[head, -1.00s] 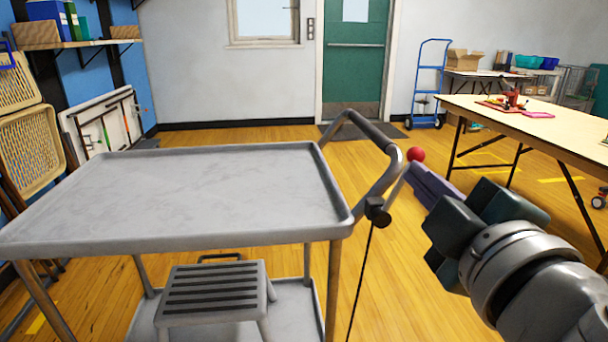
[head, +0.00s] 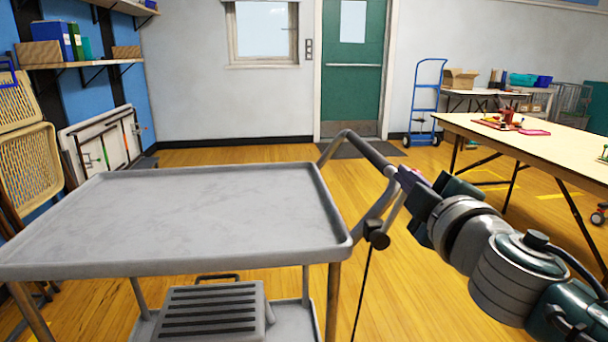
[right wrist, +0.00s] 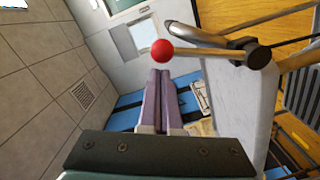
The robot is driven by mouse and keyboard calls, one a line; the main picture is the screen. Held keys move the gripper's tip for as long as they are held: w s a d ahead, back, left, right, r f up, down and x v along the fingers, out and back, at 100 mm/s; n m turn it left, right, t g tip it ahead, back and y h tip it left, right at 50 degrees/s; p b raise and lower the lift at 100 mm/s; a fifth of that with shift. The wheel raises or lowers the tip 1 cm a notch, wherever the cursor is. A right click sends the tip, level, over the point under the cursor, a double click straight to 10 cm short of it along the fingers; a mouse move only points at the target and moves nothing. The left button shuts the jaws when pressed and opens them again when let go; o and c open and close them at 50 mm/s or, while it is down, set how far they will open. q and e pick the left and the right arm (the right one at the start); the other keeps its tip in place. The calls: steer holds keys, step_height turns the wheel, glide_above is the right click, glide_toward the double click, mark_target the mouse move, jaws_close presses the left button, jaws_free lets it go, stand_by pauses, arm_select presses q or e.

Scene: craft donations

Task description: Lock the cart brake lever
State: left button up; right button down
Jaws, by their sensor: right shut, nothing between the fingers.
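The grey cart (head: 180,215) fills the left and middle of the head view, its bent push handle (head: 345,140) at its right end. My right gripper (head: 405,178) has purple fingers, shut and empty. In the right wrist view its fingertips (right wrist: 160,72) are just below the knob; I cannot tell whether they touch. My left gripper is not in view.
A step stool (head: 210,312) stands on the cart's lower shelf. A long table (head: 560,145) with craft items is at the right, and a blue hand truck (head: 426,100) is by the green door (head: 352,75). The floor between cart and door is clear.

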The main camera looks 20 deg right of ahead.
stand_by(0.4)
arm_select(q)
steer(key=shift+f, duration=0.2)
arm_select(e)
steer(key=shift+s+d+f+m, duration=0.1)
steer(key=shift+s+d+m, duration=0.1)
steer(key=shift+d+m, duration=0.25)
arm_select(q)
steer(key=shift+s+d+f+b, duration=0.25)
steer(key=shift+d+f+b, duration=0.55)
steer(key=shift+b, duration=0.25)
arm_select(e)
steer(key=s+d+f+m, duration=0.1)
steer(key=d+f+m, duration=0.2)
steer(key=d+m, duration=0.1)
steer(key=shift+s+d, duration=0.3)
steer(key=shift+d, duration=0.5)
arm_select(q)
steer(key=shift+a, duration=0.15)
arm_select(e)
steer(key=shift+m, duration=0.25)
